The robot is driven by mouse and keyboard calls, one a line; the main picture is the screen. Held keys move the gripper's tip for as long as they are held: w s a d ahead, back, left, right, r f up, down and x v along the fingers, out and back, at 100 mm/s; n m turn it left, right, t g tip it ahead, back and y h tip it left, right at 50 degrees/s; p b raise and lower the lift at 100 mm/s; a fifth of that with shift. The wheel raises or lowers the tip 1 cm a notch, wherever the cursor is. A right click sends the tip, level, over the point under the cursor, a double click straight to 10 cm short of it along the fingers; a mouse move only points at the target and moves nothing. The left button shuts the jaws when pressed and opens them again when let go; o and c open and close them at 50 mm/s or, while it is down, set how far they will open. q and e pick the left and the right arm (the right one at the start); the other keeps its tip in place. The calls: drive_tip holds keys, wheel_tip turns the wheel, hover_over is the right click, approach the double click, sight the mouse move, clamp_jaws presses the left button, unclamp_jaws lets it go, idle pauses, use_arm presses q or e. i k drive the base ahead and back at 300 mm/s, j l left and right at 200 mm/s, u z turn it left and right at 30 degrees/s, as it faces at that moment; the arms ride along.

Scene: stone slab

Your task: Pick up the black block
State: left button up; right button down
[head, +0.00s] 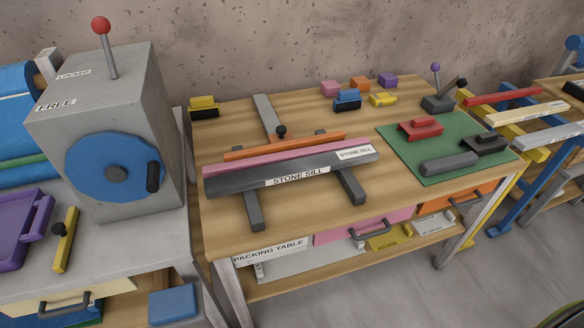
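A black block (485,144) with a raised grip on top sits at the right side of the green mat (400,146) on the wooden packing table (240,238). A red block (420,128) of similar shape is behind it to the left on the mat. A dark grey rounded bar (448,163) lies on the mat to its front left. Nothing covers the black block. Neither of my grippers is in view.
A long grey stone sill (225,184) lies across dark supports on the table's middle. A dark lever device (438,103) stands behind the mat. Small coloured blocks line the back. A grey box with a blue wheel (100,165) stands left. Coloured bars (520,112) stick out at right.

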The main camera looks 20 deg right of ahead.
sight(429, 169)
drive_tip(key=z, duration=1.6)
